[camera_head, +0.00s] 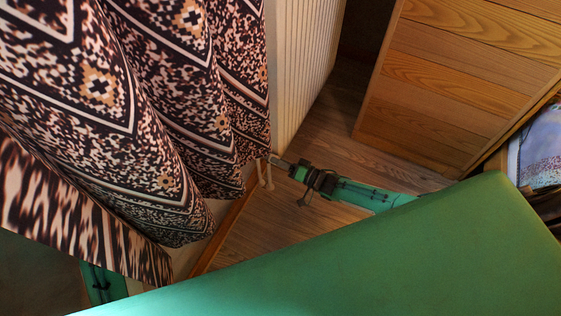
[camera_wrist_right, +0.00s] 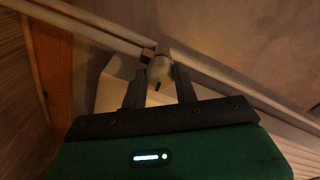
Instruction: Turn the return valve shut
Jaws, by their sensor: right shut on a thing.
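The return valve (camera_wrist_right: 159,70) is a small pale knob with a dark mark, on thin pipes by the wall in the right wrist view. My right gripper (camera_wrist_right: 160,86) has one dark finger on each side of it and is shut on it. In the head view my right gripper (camera_head: 278,162) reaches left to the white pipes (camera_head: 264,176) at the foot of the wall, where the valve is too small to make out. My left gripper is not in view.
A patterned curtain (camera_head: 150,110) hangs at the left, close to my right gripper. A wooden cabinet (camera_head: 450,75) stands at the upper right. A white ribbed panel (camera_head: 300,65) rises behind the pipes. Wood floor (camera_head: 265,225) is clear below my right arm.

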